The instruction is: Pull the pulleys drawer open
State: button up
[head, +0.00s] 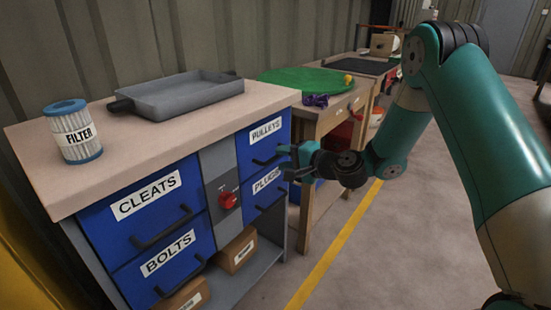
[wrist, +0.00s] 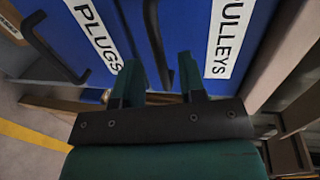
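The pulleys drawer (head: 262,142) is the blue upper right drawer of the cabinet, with a white PULLEYS label. Its front looks flush with the cabinet, so it appears shut. My gripper (head: 284,161) is in front of its right part, by the dark bar handle (head: 266,162). In the wrist view, the two fingers of my gripper (wrist: 160,72) are apart, and the pulleys handle (wrist: 156,38) runs between them, with a gap visible on each side. I cannot tell how deep the handle sits between the fingertips. The PULLEYS label (wrist: 229,35) is right of the fingers.
Below is the plugs drawer (head: 264,193), with its handle (wrist: 50,48) left in the wrist view. A red switch (head: 228,200) sits left of these drawers. The cleats drawer (head: 145,208) and bolts drawer (head: 172,264) are further left. A wooden workbench (head: 318,123) stands close behind my gripper.

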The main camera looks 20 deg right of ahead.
aim_at(276, 157)
jog(key=shift+x, duration=1.65)
grip_shut()
